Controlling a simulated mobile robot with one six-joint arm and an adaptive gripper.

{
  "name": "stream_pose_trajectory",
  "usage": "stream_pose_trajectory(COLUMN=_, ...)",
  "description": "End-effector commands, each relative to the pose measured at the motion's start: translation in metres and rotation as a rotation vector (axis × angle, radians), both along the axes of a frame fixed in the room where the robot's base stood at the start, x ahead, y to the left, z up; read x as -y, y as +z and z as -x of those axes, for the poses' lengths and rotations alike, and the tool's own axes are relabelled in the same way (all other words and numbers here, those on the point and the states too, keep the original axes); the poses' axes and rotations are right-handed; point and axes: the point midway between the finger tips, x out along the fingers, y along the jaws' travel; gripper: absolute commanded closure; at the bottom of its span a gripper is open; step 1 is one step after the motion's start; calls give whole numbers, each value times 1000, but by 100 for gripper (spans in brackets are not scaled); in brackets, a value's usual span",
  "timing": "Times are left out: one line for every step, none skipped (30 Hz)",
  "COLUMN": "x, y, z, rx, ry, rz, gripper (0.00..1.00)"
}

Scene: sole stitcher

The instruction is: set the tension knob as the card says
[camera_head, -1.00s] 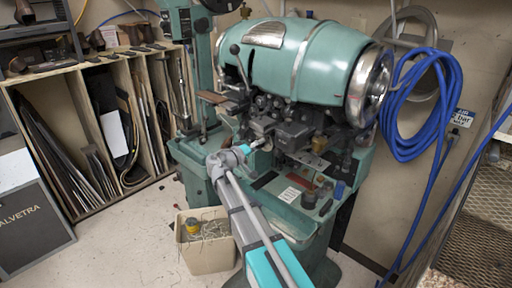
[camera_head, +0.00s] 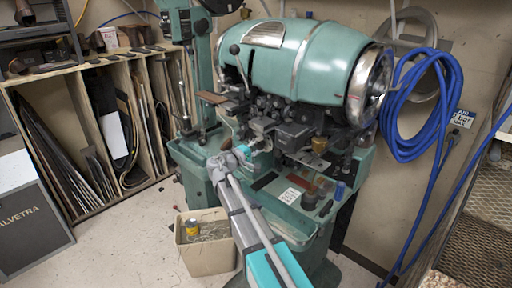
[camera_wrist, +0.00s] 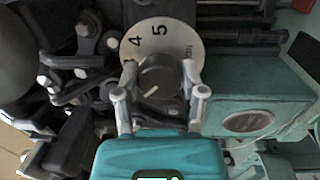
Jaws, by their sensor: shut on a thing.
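The tension knob (camera_wrist: 156,76) is dark and round, with a pale pointer line towards the lower left in the wrist view. Behind it is a white dial plate (camera_wrist: 165,42) showing 4, 5 and the letters "ION"; the rest is hidden. My gripper (camera_wrist: 159,82) is shut on the knob, one finger on each side. In the head view my gripper (camera_head: 250,148) is at the front of the green stitcher (camera_head: 310,60). A small white card (camera_head: 290,195) lies on the machine's table; its print is too small to read surely.
Dark metal levers and linkages (camera_wrist: 80,50) crowd the knob's left in the wrist view, and a green block (camera_wrist: 250,95) stands close on its right. A blue cup (camera_head: 340,190) is on the table. A beige bin (camera_head: 205,258) stands below on the floor.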

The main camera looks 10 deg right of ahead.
Motion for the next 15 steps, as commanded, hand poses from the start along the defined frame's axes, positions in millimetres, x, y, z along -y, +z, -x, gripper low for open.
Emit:
stream_pose_trajectory(x=1, y=0, z=0, rx=1, ry=-2, rz=1, gripper=94)
stream_pose_trajectory(x=1, y=0, z=0, rx=1, ry=-2, rz=1, gripper=94)
stream_pose_trajectory(x=1, y=0, z=0, rx=1, ry=-3, rz=1, gripper=94)
stream_pose_trajectory(x=1, y=0, z=0, rx=1, ry=-3, rz=1, gripper=94)
stream_pose_trajectory(x=1, y=0, z=0, rx=2, ry=-3, rz=0, gripper=94)
stream_pose_trajectory(x=1, y=0, z=0, rx=2, ry=-3, rz=0, gripper=94)
stream_pose_trajectory(x=1, y=0, z=0, rx=2, ry=-3, rz=0, gripper=43)
stream_pose_trajectory(x=1, y=0, z=0, rx=1, ry=-2, rz=0, gripper=38)
stream_pose_trajectory(x=1, y=0, z=0, rx=1, ry=-2, rz=-1, gripper=30)
stream_pose_trajectory(x=1, y=0, z=0, rx=1, ry=-2, rz=-1, gripper=25)
stream_pose_trajectory(x=1, y=0, z=0, rx=2, ry=-2, rz=-1, gripper=19)
stream_pose_trajectory(x=1, y=0, z=0, rx=2, ry=-2, rz=-1, gripper=13)
stream_pose_trajectory(x=1, y=0, z=0, rx=2, ry=-2, rz=-1, gripper=13)
stream_pose_trajectory(x=1, y=0, z=0, rx=2, ry=-2, rz=-1, gripper=13)
stream_pose_trajectory(x=1, y=0, z=0, rx=2, ry=-1, rz=-1, gripper=13)
